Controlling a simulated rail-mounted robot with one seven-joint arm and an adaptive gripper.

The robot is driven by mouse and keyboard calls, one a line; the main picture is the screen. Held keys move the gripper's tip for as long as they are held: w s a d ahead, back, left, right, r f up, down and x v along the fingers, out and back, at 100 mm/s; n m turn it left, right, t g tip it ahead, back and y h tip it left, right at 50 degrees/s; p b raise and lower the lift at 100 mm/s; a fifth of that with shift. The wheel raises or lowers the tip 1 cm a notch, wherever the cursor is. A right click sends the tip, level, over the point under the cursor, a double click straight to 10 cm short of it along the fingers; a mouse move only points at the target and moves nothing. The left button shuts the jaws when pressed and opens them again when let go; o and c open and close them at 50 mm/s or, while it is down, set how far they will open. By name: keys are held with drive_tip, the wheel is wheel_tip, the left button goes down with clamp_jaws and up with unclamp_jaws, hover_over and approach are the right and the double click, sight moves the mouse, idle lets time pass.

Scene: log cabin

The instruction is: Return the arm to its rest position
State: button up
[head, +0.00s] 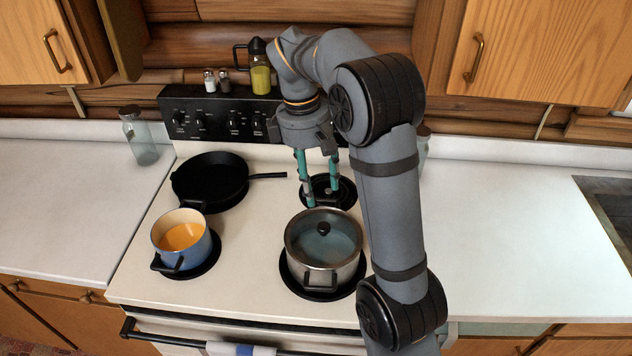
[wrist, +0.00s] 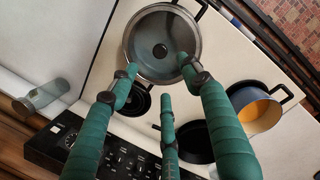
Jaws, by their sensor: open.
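My gripper (head: 322,200) is open and points down over the right side of the stove. Its green fingers are behind and above the steel pot with a glass lid (head: 323,240), which stands on the front right burner. In the wrist view, the fingers of my gripper (wrist: 152,85) are spread and nothing is between them. The lidded pot (wrist: 150,62) shows beyond the fingertips. I cannot tell whether a fingertip touches the pot. The back right burner (head: 343,190) is partly hidden behind the fingers.
A black pan (head: 210,180) sits on the back left burner. A blue pot (head: 182,238) with orange contents stands on the front left burner. Shakers and an oil bottle (head: 261,78) stand on the control panel. A glass jar (head: 138,137) stands left. The right counter (head: 500,230) is clear.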

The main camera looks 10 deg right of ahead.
sight(324, 225)
drive_tip(key=shift+f, duration=0.1)
drive_tip(key=f, duration=0.4)
drive_tip(key=d+f, duration=0.1)
drive_tip(key=f, duration=0.2)
drive_tip(key=s+f, duration=0.1)
drive_tip(key=f, duration=0.3)
drive_tip(key=shift+d+f, duration=0.2)
drive_tip(key=shift+f, duration=0.1)
drive_tip(key=shift+r+p, duration=0.5)
drive_tip(key=shift+r, duration=0.05)
drive_tip(key=shift+f, duration=0.15)
